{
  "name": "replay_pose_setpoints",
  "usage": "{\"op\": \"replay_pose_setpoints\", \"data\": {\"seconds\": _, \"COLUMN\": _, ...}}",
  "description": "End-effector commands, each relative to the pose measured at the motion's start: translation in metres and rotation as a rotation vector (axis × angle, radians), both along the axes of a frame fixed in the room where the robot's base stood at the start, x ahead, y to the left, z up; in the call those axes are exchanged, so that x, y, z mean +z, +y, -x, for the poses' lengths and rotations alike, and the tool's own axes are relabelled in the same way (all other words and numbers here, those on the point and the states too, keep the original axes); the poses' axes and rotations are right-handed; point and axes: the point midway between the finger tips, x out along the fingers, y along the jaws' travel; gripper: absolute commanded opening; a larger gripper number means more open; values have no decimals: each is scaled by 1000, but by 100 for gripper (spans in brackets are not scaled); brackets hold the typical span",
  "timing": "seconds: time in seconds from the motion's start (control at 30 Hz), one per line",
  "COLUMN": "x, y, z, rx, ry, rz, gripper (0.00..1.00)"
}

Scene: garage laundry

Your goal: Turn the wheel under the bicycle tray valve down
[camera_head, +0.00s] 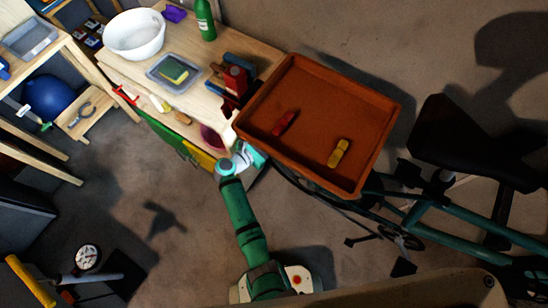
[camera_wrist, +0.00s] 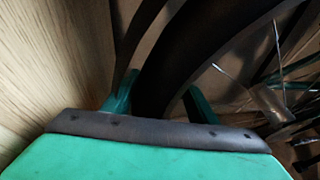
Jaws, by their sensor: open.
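The orange-brown tray (camera_head: 372,110) sits over the front of the teal bicycle (camera_head: 455,222) and hides most of the wheel under it. A small dark arc of the wheel (camera_head: 300,184) shows below the tray's lower edge. In the wrist view the black tyre (camera_wrist: 195,45) runs up and right, with thin spokes to its right. My gripper (camera_wrist: 158,98) is open, with one teal finger on each side of the tyre; I cannot tell whether they touch it. In the head view my gripper (camera_head: 252,158) is at the tray's lower left edge, partly hidden. I cannot make out the valve.
A red block (camera_head: 284,123) and a yellow block (camera_head: 339,153) lie in the tray. A wooden workbench (camera_head: 130,75) with a red vise (camera_head: 235,82) stands close at the left. A pale wooden surface (camera_wrist: 45,60) is near my gripper. The floor (camera_head: 130,195) at the left is partly clear.

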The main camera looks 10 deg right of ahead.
Motion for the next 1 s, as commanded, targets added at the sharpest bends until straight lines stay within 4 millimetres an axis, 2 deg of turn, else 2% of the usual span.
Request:
{"op": "replay_pose_setpoints", "data": {"seconds": 0.37, "x": 49, "y": 5, "z": 47, "rx": 1, "ry": 6, "rz": -1, "gripper": 52}}
{"op": "replay_pose_setpoints", "data": {"seconds": 0.57, "x": 63, "y": 10, "z": 88, "rx": 4, "ry": 14, "rz": -1, "gripper": 81}}
{"op": "replay_pose_setpoints", "data": {"seconds": 0.67, "x": 70, "y": 13, "z": 104, "rx": 6, "ry": 15, "rz": -1, "gripper": 82}}
{"op": "replay_pose_setpoints", "data": {"seconds": 0.73, "x": 74, "y": 14, "z": 114, "rx": 5, "ry": 16, "rz": 0, "gripper": 77}}
{"op": "replay_pose_setpoints", "data": {"seconds": 0.77, "x": 76, "y": 14, "z": 118, "rx": 4, "ry": 15, "rz": 1, "gripper": 68}}
{"op": "replay_pose_setpoints", "data": {"seconds": 0.8, "x": 78, "y": 14, "z": 121, "rx": 4, "ry": 14, "rz": 1, "gripper": 52}}
{"op": "replay_pose_setpoints", "data": {"seconds": 1.0, "x": 86, "y": 15, "z": 131, "rx": 3, "ry": 8, "rz": 1, "gripper": 52}}
